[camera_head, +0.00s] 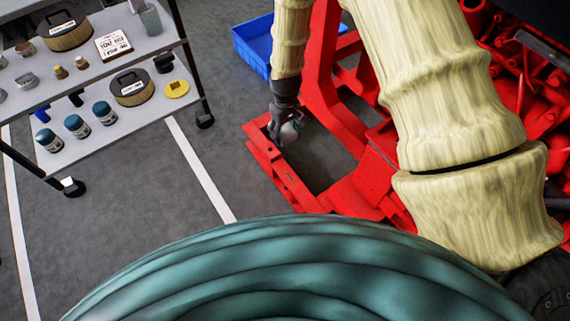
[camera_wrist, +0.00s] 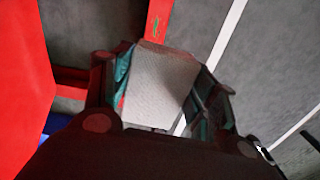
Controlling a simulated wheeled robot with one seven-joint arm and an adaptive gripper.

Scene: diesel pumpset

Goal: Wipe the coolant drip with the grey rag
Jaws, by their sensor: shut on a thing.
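My gripper (camera_head: 284,132) points down over the corner of the red base frame (camera_head: 262,158). It is shut on the grey rag (camera_head: 291,133), which shows pale between the fingers. In the wrist view the rag (camera_wrist: 160,88) fills the space between the fingers of my gripper (camera_wrist: 163,92). A small green streak, seemingly the coolant drip (camera_wrist: 155,27), lies on a red rail just beyond the rag's far edge. I cannot make out the drip in the head view. Whether the rag touches the frame is unclear.
A blue crate (camera_head: 252,45) stands on the floor behind the frame. The red pumpset (camera_head: 525,75) is on the right. A wheeled grey shelf (camera_head: 100,140) with filters, cans and a yellow ring (camera_head: 177,89) stands at left. Floor between shelf and frame is clear.

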